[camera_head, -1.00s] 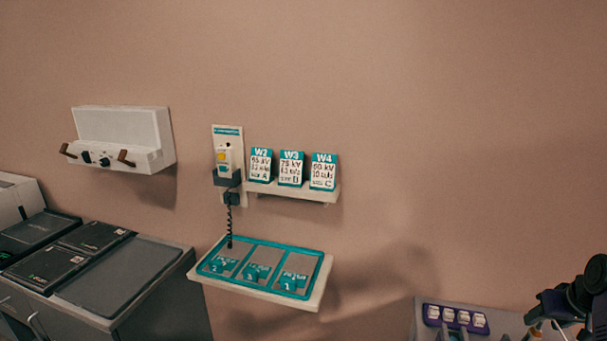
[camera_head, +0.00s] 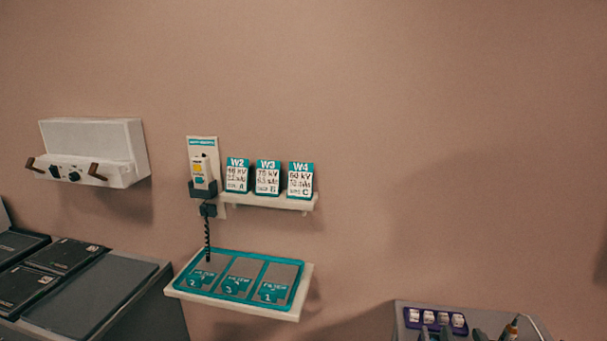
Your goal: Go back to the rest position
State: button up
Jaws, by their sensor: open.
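My gripper is not in the head view now, and no part of my arm shows clearly. A soft dark shadow lies on the wall at the right. The head view faces a brown wall. A small shelf (camera_head: 270,200) holds three cards marked W2 (camera_head: 237,176), W3 (camera_head: 268,178) and W4 (camera_head: 300,180). A handset (camera_head: 201,172) with a coiled cord hangs in its holder left of the cards. Below, a tray (camera_head: 306,290) with teal borders has three compartments, each with a teal numbered piece.
A white wall box (camera_head: 95,150) with two brown hooks is at the left. A dark counter (camera_head: 165,310) with black flat cases (camera_head: 68,255) stands at lower left. At lower right, a grey surface (camera_head: 400,330) holds a purple rack (camera_head: 436,320) and a thin tool (camera_head: 512,328). The middle wall is clear.

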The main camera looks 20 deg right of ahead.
jog(key=s+a+n+y, duration=0.6)
jog(key=s+a+y, duration=0.2)
jog(key=s+a, duration=1.8)
jog(key=s, duration=0.3)
jog(key=shift+a+r, duration=0.2)
jog(key=shift+a, duration=0.15)
jog(key=shift+s, duration=0.1)
jog(key=shift+c, duration=0.5)
